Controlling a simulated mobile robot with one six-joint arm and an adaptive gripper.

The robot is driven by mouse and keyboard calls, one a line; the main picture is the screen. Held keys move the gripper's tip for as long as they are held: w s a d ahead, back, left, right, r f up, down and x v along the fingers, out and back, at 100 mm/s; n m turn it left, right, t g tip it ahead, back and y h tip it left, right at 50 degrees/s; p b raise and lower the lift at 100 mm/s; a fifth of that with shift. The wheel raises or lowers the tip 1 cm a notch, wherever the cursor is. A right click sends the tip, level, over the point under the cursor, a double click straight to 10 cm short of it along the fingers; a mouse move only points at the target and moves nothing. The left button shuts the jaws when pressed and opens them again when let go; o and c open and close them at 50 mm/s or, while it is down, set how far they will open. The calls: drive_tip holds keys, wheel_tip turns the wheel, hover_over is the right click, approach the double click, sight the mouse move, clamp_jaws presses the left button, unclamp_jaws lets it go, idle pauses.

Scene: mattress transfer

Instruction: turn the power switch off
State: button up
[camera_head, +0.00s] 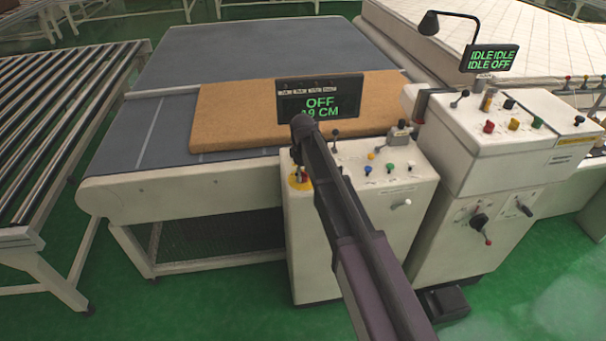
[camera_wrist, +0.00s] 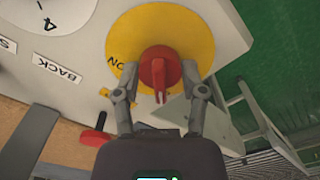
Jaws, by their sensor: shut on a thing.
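The power switch is a red rotary knob (camera_wrist: 158,72) on a round yellow plate (camera_wrist: 198,35), seen large in the wrist view. The letters ON are readable at the left of the plate. My gripper (camera_wrist: 160,70) has one finger on each side of the knob and is shut on it. In the head view the yellow plate (camera_head: 295,183) shows at the left front corner of the near white control box (camera_head: 390,225). There my dark arm hides most of the switch and the gripper.
A display (camera_head: 320,99) above the box reads OFF and a CM value, partly covered by my arm. A brown mattress (camera_head: 235,115) lies on the grey conveyor (camera_head: 190,60) behind. A second control cabinet (camera_head: 480,150) stands at right. A red-knobbed lever (camera_wrist: 95,137) is near my gripper.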

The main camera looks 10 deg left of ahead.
idle(0.4)
drive_tip(key=o, duration=1.2)
drive_tip(key=shift+c, duration=0.2)
drive_tip(key=shift+m, duration=0.3)
